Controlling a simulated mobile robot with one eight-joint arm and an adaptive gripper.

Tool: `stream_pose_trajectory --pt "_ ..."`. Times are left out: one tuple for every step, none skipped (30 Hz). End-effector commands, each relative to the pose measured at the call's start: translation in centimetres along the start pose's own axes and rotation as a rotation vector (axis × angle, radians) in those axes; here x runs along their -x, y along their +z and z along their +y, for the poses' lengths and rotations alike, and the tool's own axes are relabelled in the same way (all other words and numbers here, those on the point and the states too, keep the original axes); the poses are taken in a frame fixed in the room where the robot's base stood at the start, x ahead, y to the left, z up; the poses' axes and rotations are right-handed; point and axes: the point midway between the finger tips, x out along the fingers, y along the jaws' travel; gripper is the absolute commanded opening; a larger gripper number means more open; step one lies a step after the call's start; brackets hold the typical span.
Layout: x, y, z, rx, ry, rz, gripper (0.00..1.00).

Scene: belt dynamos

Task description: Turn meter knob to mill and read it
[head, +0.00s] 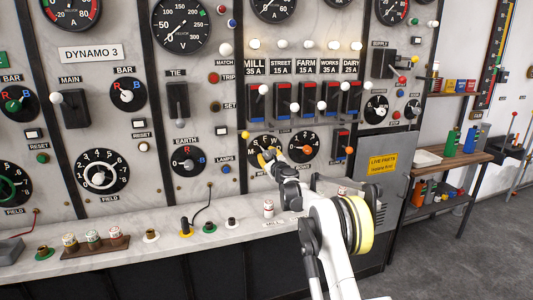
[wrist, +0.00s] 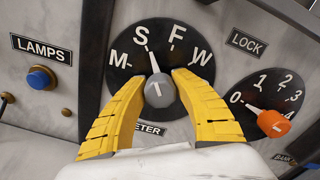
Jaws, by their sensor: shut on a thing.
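The meter knob (wrist: 161,92) is a grey round knob on a black dial (wrist: 205,62) marked M, S, F and W. Its white pointer is toward S. My gripper (wrist: 160,82) has its yellow fingers on both sides of the knob, shut on it. In the head view my gripper (head: 267,157) covers much of the dial (head: 255,143). A "METER" label below the dial is partly hidden by a finger. The "MILL 35 A" label (head: 254,70) is above a red and blue switch (head: 257,103). A gauge marked A (head: 275,8) is cut off at the top.
Right of the meter dial is the lock dial (wrist: 268,105) with an orange knob (wrist: 273,123). Left is the blue lamps button (wrist: 40,78). Several lever switches stick out above. A marble ledge (head: 110,262) with plugs runs below the panel.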

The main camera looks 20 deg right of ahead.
Motion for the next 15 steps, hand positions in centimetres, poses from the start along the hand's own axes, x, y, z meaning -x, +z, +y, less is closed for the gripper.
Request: stream_pose_trajectory --pt "-0.02 0.14 -0.07 0.043 0.000 0.000 0.01" --pt "-0.02 0.13 -0.07 0.072 0.000 0.000 0.01" --pt "-0.02 0.12 -0.06 0.109 0.000 0.000 0.01" --pt "-0.01 0.12 -0.05 0.138 0.000 0.000 0.01" --pt "-0.01 0.11 -0.04 0.167 0.000 0.000 0.01" --pt "-0.01 0.10 -0.03 0.204 0.000 0.000 0.01" --pt "-0.01 0.10 -0.02 0.233 0.000 0.000 0.01" --pt "-0.01 0.09 -0.02 0.261 0.000 0.000 0.01" --pt "-0.01 0.09 -0.01 0.299 0.000 0.000 0.01" --pt "-0.01 0.09 -0.01 0.327 0.000 0.000 0.01" --pt "-0.01 0.08 0.00 0.355 0.000 0.000 0.01" --pt "0.00 0.08 0.00 0.392 0.000 0.000 0.01" --pt "0.00 0.08 0.01 0.419 0.000 0.000 0.01" --pt "0.00 0.07 0.01 0.445 0.000 0.000 0.01" --pt "0.00 0.07 0.02 0.479 0.000 0.000 0.01"
